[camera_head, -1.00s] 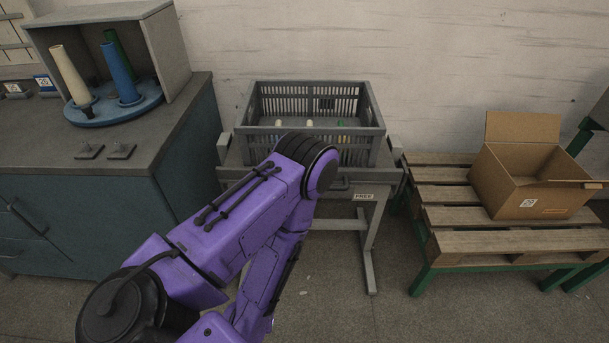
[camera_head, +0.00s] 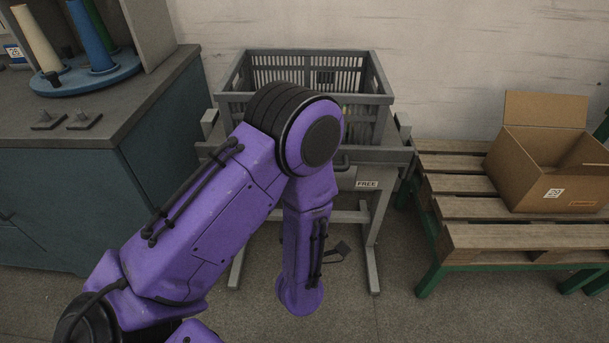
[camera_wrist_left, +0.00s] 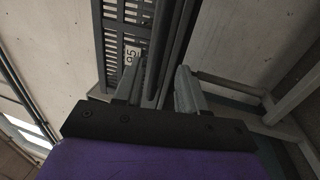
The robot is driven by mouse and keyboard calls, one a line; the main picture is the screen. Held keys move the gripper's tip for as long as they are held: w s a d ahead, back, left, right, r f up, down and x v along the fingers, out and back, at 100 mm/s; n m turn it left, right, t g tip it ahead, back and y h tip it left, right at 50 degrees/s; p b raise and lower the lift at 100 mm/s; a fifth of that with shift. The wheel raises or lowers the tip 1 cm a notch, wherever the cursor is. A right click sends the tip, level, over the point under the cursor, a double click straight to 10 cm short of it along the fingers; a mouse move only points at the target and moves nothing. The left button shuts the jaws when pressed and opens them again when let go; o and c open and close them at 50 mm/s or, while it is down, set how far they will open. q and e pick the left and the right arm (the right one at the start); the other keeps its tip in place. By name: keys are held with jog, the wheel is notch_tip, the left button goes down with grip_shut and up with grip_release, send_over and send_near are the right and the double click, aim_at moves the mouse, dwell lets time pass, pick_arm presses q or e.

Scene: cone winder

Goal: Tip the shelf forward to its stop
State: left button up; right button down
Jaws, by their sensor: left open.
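A grey metal stand carries the shelf, whose edge (camera_head: 390,155) shows under a grey slatted crate (camera_head: 375,101). A label reading FREE sits on the stand's front. A dark handle (camera_head: 345,162) shows at the front, partly behind my purple left arm. The shelf looks level in the head view, but my arm hides much of its front. My left gripper (camera_wrist_left: 160,86) shows in the left wrist view. Its fingers are open, with a dark bar (camera_wrist_left: 170,45) running between or just beyond them; I cannot tell whether they touch it. My right gripper is out of view.
A dark cabinet (camera_head: 160,135) at left carries a blue turntable (camera_head: 88,78) with cones. At right, a wooden pallet table (camera_head: 470,208) with green legs holds an open cardboard box (camera_head: 545,170). Floor is free between stand and pallet table.

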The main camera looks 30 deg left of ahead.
pick_arm(q)
jog(key=p+x, duration=0.1)
jog(key=x, duration=0.8)
jog(key=shift+w+a, duration=0.15)
grip_shut()
jog(key=shift+f, duration=0.1)
